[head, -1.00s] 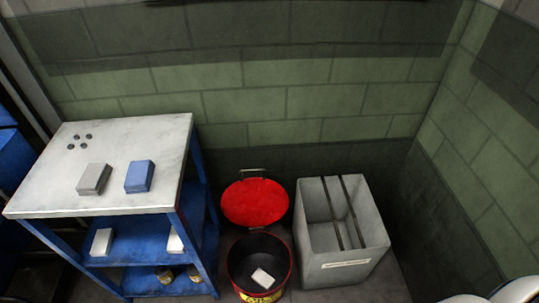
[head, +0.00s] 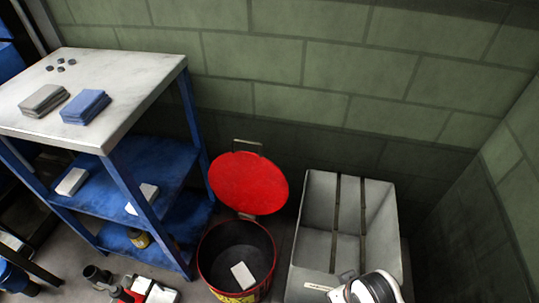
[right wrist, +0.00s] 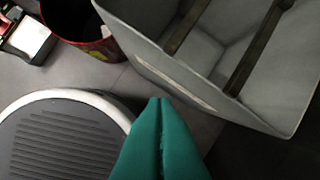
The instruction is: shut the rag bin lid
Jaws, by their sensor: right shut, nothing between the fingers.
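The rag bin (head: 207,265) is a round black-lined red can on the floor, seen in the head view. Its red lid (head: 248,183) stands open, tipped up behind the mouth, with a metal bracket at its back edge. A pale rag or block (head: 242,275) lies inside the bin. The bin's lower side also shows at the top of the right wrist view (right wrist: 75,22); the lid is not in that view. My right gripper (right wrist: 160,100) has teal fingers, shut and empty, apart from the bin and right of it. My left gripper is not seen.
A grey slotted box (head: 315,235) stands right of the bin, close under my right gripper. A blue shelf cart with a pale top (head: 120,85) stands to the left. Red, black and white items (head: 140,290) lie at lower left. A green block wall is behind.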

